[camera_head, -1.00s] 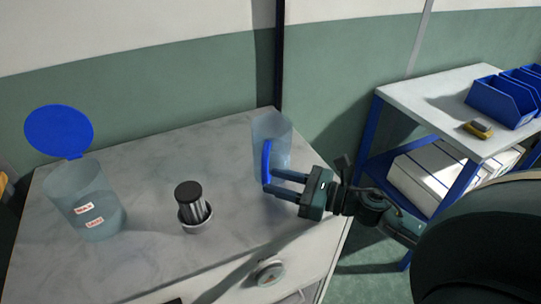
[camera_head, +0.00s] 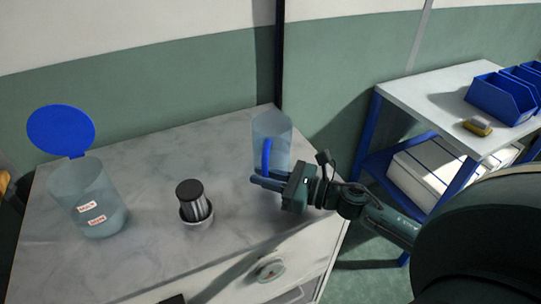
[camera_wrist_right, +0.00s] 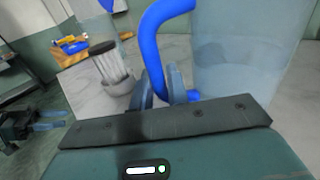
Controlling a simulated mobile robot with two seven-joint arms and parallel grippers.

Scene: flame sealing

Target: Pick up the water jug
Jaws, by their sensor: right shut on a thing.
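The water jug is a translucent blue vessel (camera_head: 272,130) with a blue handle (camera_head: 266,158), upright at the far right corner of the worktop. My right gripper (camera_head: 262,180) is shut on the lower part of the handle. In the right wrist view the fingers (camera_wrist_right: 168,90) close around the handle (camera_wrist_right: 153,45), and the jug's wall (camera_wrist_right: 240,50) is just beside them. I cannot tell whether the jug's base is off the worktop. My left gripper (camera_wrist_right: 64,119) shows at the left edge of the right wrist view, its two fingers apart and empty.
A translucent bin (camera_head: 85,195) with a raised blue lid (camera_head: 61,130) and labels stands at the left of the marble worktop (camera_head: 150,265). A black-topped cylinder in a cup (camera_head: 194,205) stands between bin and jug. A shelf with blue bins (camera_head: 500,103) is to the right.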

